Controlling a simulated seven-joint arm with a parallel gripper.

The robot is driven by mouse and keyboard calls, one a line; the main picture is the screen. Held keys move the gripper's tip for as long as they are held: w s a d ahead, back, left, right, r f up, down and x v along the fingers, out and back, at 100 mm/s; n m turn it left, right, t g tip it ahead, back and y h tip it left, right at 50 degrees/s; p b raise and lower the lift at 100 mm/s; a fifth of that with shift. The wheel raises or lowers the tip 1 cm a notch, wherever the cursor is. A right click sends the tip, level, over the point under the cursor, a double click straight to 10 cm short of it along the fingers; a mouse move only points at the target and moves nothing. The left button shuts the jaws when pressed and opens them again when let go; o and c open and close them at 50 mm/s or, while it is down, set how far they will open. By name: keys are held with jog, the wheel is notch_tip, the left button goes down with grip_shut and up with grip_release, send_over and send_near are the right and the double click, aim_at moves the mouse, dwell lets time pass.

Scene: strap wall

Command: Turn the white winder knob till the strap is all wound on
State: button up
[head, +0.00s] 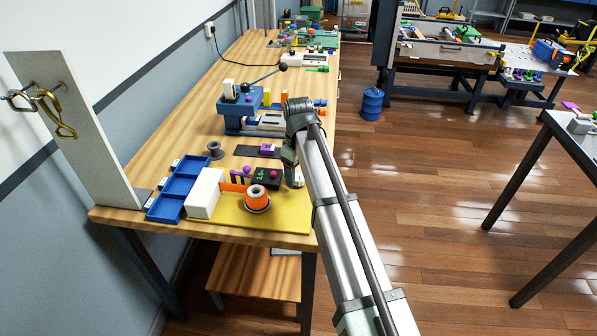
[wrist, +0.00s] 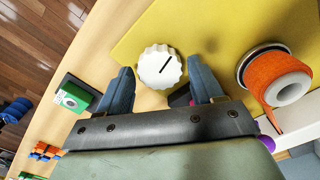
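The white winder knob (wrist: 160,67) has a ribbed rim and a black line across its top; it shows in the wrist view at the edge of the yellow board (wrist: 215,28). My gripper (wrist: 161,66) is open, one finger on each side of the knob, with small gaps visible. I cannot tell how deep the fingertips reach. The orange strap is on a spool (wrist: 270,82) to the right. In the head view the orange spool (head: 257,192) stands on the yellow board (head: 285,218), with strap running left to a white block (head: 204,193). There my arm largely hides the knob.
A blue tray (head: 183,187) lies to the left, and a grey spool (head: 215,150) and a blue lever device (head: 244,108) stand farther back. A small green box (wrist: 72,97) is left of my fingers.

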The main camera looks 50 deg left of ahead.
aim_at(299, 175)
jog(key=shift+o, duration=0.8)
jog(key=shift+r, duration=0.15)
notch_tip(299, 175, up, 14)
jog(key=shift+f, duration=0.2)
